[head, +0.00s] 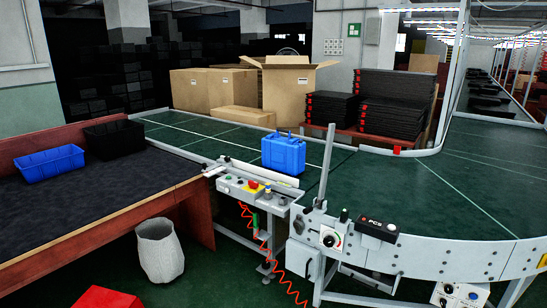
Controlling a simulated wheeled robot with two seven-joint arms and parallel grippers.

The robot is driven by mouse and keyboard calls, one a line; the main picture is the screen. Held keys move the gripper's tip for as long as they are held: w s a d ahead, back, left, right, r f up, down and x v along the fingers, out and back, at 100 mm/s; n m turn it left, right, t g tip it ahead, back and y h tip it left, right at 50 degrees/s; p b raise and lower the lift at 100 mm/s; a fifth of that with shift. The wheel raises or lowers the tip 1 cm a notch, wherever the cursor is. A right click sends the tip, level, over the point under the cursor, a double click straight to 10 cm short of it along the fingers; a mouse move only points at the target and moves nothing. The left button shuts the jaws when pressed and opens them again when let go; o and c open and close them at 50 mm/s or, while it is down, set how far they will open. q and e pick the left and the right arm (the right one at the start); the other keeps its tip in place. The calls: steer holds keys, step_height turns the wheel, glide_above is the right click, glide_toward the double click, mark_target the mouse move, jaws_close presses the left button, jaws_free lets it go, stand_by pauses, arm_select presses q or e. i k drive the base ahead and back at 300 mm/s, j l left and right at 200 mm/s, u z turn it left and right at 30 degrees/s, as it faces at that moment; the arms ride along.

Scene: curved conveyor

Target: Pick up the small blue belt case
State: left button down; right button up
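A small blue case (283,153) stands upright on the green conveyor belt (231,140), close to its near edge and behind the control box. Its handle side faces up. Nothing is touching it from above. Neither of my grippers shows in the head view, so I cannot see whether they are open or shut.
A grey control box (254,189) with buttons and a grey upright post (327,165) stand at the belt's near edge. A dark-topped table (82,204) at left holds a blue bin (49,164) and a black bin (114,138). A pale waste bin (160,252) stands on the floor.

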mark_target(281, 154)
steer(key=u, duration=5.4)
steer(key=z, duration=1.9)
steer(key=l+z, duration=0.15)
steer(key=z, duration=0.3)
steer(key=l+z, duration=0.2)
steer(key=z, duration=0.3)
steer(key=i+l+z, duration=0.1)
steer(key=z, duration=0.35)
steer(key=i+l+z, duration=0.1)
steer(key=z, duration=0.35)
